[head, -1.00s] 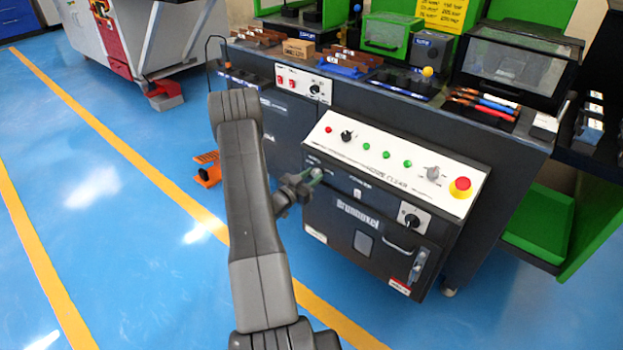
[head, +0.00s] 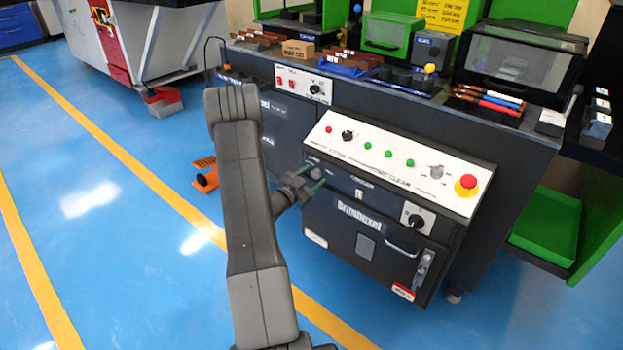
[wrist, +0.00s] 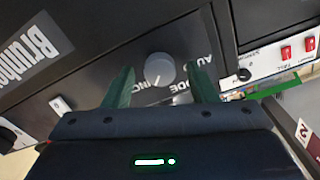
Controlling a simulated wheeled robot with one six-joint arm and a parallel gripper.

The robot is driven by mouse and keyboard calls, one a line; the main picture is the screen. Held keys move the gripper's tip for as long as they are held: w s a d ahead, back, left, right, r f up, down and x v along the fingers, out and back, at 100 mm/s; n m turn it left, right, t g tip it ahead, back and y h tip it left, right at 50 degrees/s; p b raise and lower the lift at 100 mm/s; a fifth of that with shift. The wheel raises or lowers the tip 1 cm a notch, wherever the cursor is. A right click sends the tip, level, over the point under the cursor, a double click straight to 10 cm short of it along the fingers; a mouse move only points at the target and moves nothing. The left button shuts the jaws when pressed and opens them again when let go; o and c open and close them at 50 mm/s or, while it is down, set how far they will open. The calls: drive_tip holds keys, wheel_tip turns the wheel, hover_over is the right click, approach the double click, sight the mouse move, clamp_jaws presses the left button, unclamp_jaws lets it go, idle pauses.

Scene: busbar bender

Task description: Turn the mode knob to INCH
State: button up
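The mode knob (wrist: 158,69) is a round grey knob on the dark front panel of the machine. In the wrist view the lettering INCH, MODE and the start of AU shows upside down beside it. My gripper (wrist: 159,72) is open, one green finger on each side of the knob, with a visible gap on both sides. In the head view my gripper (head: 311,180) is at the upper left of the cabinet front, at the knob (head: 316,172).
A sloped white panel (head: 395,165) with green buttons and a red emergency stop (head: 467,185) juts out above. Another dark knob (head: 415,221) and a handle are lower right on the cabinet. A white switch panel (wrist: 285,50) with red switches is close by on the right.

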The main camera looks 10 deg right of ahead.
drive_tip(key=p+v, duration=0.2)
drive_tip(key=v, duration=1.1)
drive_tip(key=shift+s+a, duration=0.25)
drive_tip(key=shift+a, duration=0.05)
drive_tip(key=b+x, duration=0.2)
drive_tip(key=x, duration=1.1)
drive_tip(key=shift+w+d, duration=0.15)
drive_tip(key=shift+d, duration=0.05)
drive_tip(key=shift+w+d, duration=0.2)
drive_tip(key=shift+a+p, duration=0.1)
drive_tip(key=shift+p, duration=0.25)
drive_tip(key=shift+s+f+b, duration=0.1)
drive_tip(key=shift+f+b, duration=0.05)
drive_tip(key=shift+b, duration=0.25)
